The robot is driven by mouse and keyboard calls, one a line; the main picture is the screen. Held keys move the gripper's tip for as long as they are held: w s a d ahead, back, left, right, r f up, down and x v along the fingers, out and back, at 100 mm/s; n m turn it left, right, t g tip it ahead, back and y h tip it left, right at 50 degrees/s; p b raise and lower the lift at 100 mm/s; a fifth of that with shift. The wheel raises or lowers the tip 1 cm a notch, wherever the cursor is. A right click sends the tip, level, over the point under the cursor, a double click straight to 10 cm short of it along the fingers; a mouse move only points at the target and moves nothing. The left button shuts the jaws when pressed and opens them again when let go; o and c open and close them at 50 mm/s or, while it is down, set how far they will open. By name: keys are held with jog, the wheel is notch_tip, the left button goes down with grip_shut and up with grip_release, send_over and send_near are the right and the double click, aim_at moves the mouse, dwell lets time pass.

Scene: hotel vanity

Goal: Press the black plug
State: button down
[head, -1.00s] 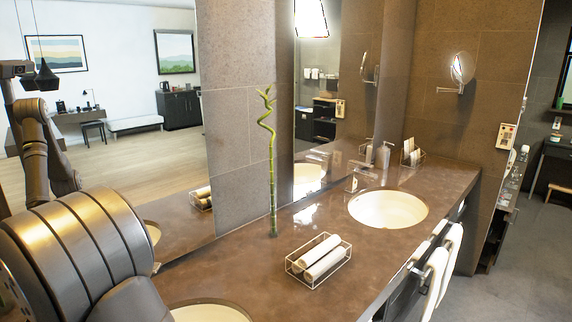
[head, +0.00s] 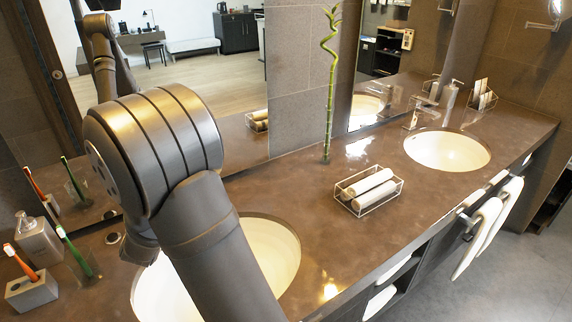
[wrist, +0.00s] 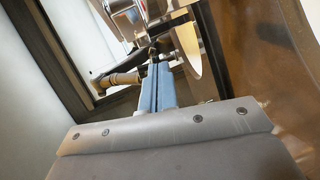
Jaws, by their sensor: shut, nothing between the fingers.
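I cannot make out the black plug for certain in either view. In the wrist view my gripper (wrist: 156,70) shows two blue fingers, shut together and empty. They point toward a white curved rim and shiny metal parts. The gripper itself is out of sight in the head view.
At the left stand a soap dispenser (head: 38,240), a toothbrush holder (head: 32,290) and a glass (head: 85,264) with a toothbrush. A wire basket of rolled towels (head: 368,190) and a bamboo stem (head: 329,95) stand right of the sink.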

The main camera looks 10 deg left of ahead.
jog(key=s+d+f+n+g+h, duration=0.1)
jog(key=s+d+f+n+g, duration=0.2)
jog(key=d+f, duration=0.4)
jog(key=s+d+f+n+g+h, duration=0.1)
jog(key=s+d+f+n, duration=0.3)
jog(key=d, duration=0.7)
notch_tip(320, 180, down, 4)
jog(key=n+g, duration=0.1)
jog(key=n, duration=0.1)
jog(key=shift+s+d+f+n+g+h, duration=0.2)
jog(key=shift+s+f+n+g+h, duration=0.1)
jog(key=shift+g+h, duration=0.1)
jog(key=shift+w, duration=0.1)
jog(key=shift+f, duration=4.35)
jog(key=shift+f, duration=0.1)
jog(key=shift+f, duration=0.35)
jog(key=shift+f, duration=0.15)
